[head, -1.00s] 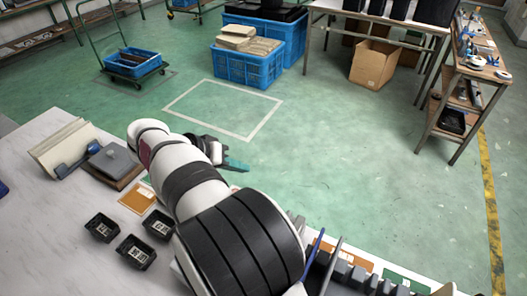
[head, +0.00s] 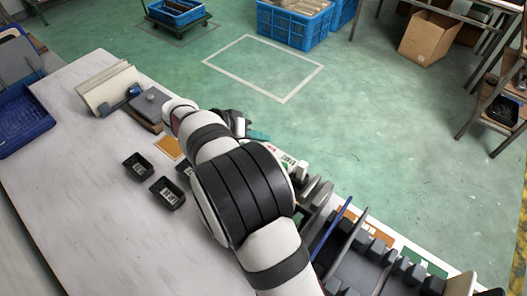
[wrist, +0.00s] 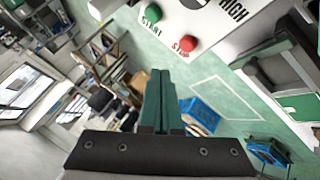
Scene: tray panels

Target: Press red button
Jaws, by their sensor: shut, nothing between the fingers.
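The red button (wrist: 187,43) shows in the wrist view as a round knob on a white panel (wrist: 214,50), beside the word STOP. A green button (wrist: 152,13) marked START is above and to its left. My gripper (wrist: 158,74) has its teal fingers together and empty. In the picture the fingertips lie below and left of the red button, apart from it. In the head view my gripper (head: 258,135) is past the table's far edge, partly behind my arm. I cannot make out the red button in the head view.
Black trays (head: 138,167) and a grey box (head: 150,104) stand on the white table (head: 90,190). Dark upright dividers and a blue rod (head: 332,228) are at right of my arm. A blue bin (head: 20,115) is at far left. Open green floor lies beyond.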

